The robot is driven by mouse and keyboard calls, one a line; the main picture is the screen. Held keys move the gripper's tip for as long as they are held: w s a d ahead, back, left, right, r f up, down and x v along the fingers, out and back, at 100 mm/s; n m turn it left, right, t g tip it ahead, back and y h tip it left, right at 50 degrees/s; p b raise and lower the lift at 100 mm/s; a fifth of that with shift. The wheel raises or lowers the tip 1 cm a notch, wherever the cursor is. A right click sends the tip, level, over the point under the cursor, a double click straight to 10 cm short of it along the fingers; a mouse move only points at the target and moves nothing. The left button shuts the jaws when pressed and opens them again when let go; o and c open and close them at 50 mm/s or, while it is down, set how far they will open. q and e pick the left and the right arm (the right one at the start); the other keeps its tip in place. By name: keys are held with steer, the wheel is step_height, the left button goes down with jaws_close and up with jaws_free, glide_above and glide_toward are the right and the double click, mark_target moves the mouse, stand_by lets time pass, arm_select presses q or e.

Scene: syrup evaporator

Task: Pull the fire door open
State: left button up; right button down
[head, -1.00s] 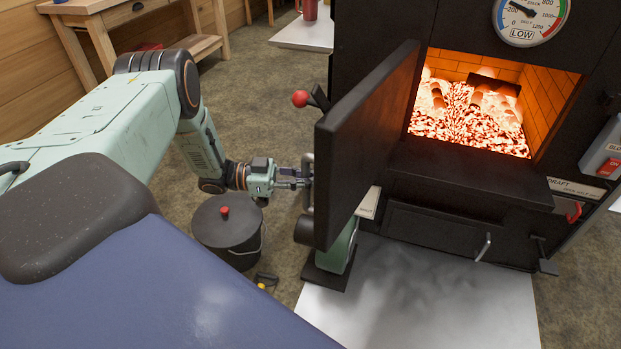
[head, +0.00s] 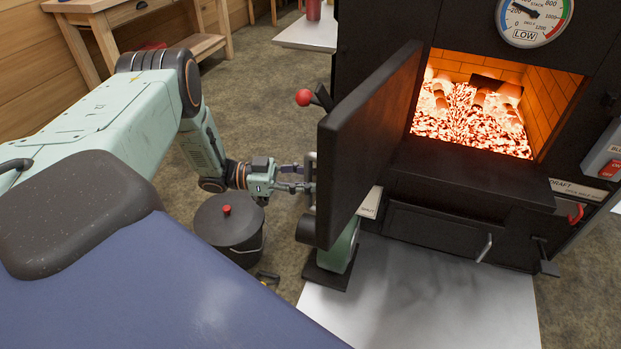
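The black fire door (head: 368,140) stands swung wide open to the left of the firebox, seen nearly edge-on. Its metal handle (head: 310,180) is on the outer face, at the door's left edge. My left gripper (head: 300,179) is at this handle, its fingers spread apart and its tips beside the bar. Whether the tips touch the bar is hard to tell. The firebox opening (head: 490,105) is uncovered, with glowing coals and logs inside. My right gripper is not in view.
A dark lidded bucket (head: 229,228) stands on the floor below my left gripper. A red ball knob (head: 303,97) sticks up behind the door. A wooden bench (head: 95,10) is at the back left. A pale floor sheet (head: 430,300) lies before the stove.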

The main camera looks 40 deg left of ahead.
arm_select(q)
steer(key=v, duration=1.1)
steer(key=shift+s+a, duration=0.2)
steer(key=shift+a, duration=0.15)
steer(key=shift+f, duration=0.1)
